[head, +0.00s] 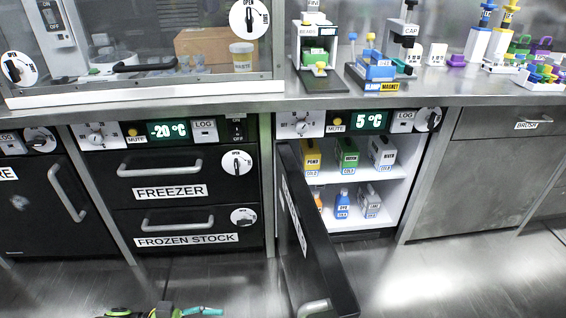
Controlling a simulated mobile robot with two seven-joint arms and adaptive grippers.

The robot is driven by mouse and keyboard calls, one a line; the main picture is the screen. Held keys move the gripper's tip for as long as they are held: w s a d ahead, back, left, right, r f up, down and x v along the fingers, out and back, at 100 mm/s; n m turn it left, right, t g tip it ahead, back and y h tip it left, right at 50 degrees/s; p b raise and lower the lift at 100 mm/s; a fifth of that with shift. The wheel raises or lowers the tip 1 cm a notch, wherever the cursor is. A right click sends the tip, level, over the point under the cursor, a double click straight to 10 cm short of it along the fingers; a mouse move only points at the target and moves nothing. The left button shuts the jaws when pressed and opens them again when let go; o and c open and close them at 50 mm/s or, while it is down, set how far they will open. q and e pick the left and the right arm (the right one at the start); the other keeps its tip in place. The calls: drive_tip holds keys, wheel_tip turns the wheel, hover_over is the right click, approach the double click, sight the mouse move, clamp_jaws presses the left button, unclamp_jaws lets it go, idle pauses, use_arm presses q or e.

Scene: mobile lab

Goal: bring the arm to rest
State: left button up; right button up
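At the bottom edge left of centre, a small part of what looks like my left arm shows, black with green bands. A teal piece at its right end looks like a fingertip of my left gripper (203,311). The rest is cut off by the frame, so I cannot tell whether it is open or holding anything. It is low, in front of the freezer drawers (170,192) and left of the open fridge door (312,240). My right gripper is not in view.
The fridge door stands open, jutting toward me. Inside the fridge (345,178) are several cartons and bottles on two shelves. The freezer drawers look shut. The counter (430,90) above holds lab devices, and a glass-fronted cabinet (140,60) stands at left. The floor (450,275) at right is clear.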

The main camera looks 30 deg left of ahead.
use_arm(q)
drive_tip(key=w+d+f+n+t+y, duration=0.3)
drive_tip(key=w+d+f+n+y, duration=0.1)
drive_tip(key=w+d+n+y, duration=0.55)
drive_tip(key=s+d+r+n+g+y, duration=0.1)
drive_tip(key=s+r+g+y, duration=0.1)
drive_tip(key=s+g+y, duration=0.3)
drive_tip(key=s+d+r+n+g, duration=0.1)
drive_tip(key=s+r+g, duration=0.15)
drive_tip(key=s, duration=0.55)
drive_tip(key=s+f+g+p, duration=0.2)
drive_tip(key=s+f+p, duration=0.4)
drive_tip(key=p, duration=1.2)
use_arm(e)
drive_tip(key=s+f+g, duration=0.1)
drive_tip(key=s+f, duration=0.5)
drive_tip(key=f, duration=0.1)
use_arm(q)
drive_tip(key=s+a+p, duration=0.3)
drive_tip(key=s+p, duration=0.6)
drive_tip(key=s, duration=0.3)
drive_tip(key=shift+s+a+f+g+p, duration=0.15)
drive_tip(key=shift+f+g+p, duration=0.15)
drive_tip(key=shift+f+g, duration=0.05)
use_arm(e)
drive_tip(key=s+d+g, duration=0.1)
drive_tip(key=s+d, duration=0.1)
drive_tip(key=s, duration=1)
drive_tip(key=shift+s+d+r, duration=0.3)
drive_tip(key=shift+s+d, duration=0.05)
